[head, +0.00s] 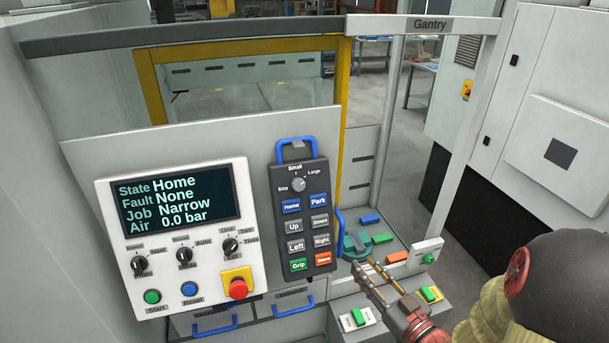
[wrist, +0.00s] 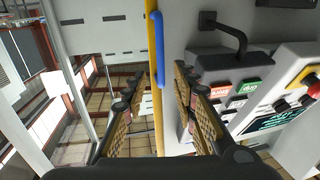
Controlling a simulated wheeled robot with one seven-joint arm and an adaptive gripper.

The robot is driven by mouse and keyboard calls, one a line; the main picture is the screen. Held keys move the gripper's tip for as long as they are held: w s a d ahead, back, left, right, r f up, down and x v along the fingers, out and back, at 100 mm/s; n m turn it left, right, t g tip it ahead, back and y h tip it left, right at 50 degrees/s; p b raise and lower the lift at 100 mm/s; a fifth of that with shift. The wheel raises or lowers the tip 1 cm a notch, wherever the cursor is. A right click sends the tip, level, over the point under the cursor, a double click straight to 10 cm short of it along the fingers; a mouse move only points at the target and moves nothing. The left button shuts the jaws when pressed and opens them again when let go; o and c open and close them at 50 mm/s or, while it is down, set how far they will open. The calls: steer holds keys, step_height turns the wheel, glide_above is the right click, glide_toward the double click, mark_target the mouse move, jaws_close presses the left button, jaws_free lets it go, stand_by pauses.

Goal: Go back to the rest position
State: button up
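My gripper (head: 364,267) is at the lower right of the head view, to the right of the pendant and over the small shelf. Its two fingers are apart with nothing between them. The wrist view shows the open gripper (wrist: 158,88) too, with a blue handle and a yellow post beyond the gap. The pendant (head: 300,220) hangs upright beside the control panel (head: 180,240). The panel's screen (head: 180,202) reads State Home, Fault None, Job Narrow, Air 0.0 bar. No contact between the fingers and anything can be made out.
The shelf (head: 400,246) holds several blue, green and orange blocks and a round green part (head: 354,245). A blue handle (head: 340,220) stands out beside the pendant. A red emergency stop (head: 238,289) sits on the panel. A white cabinet (head: 555,150) is at right.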

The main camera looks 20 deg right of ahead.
steer(key=s+d+f+m+g+h, duration=0.2)
steer(key=d+f+g+h, duration=0.4)
steer(key=f, duration=0.6)
steer(key=s+d+f+m+g+h+b, duration=0.2)
steer(key=s+d+f+m+g, duration=0.1)
steer(key=s+d+g, duration=0.45)
steer(key=s+a+r+y+b, duration=0.1)
steer(key=s+a+r+b, duration=0.1)
steer(key=a, duration=0.5)
steer(key=s+a+r+n+t+y+b, duration=0.1)
steer(key=s+a+r+b, duration=0.1)
steer(key=a+r+b, duration=0.2)
steer(key=s+a+r+n+y+b, duration=0.1)
steer(key=s+a+r+y+b, duration=0.1)
steer(key=a+r+b, duration=0.2)
steer(key=a+r, duration=0.3)
steer(key=a, duration=0.5)
steer(key=shift+a+r, duration=0.25)
steer(key=shift+r, duration=0.05)
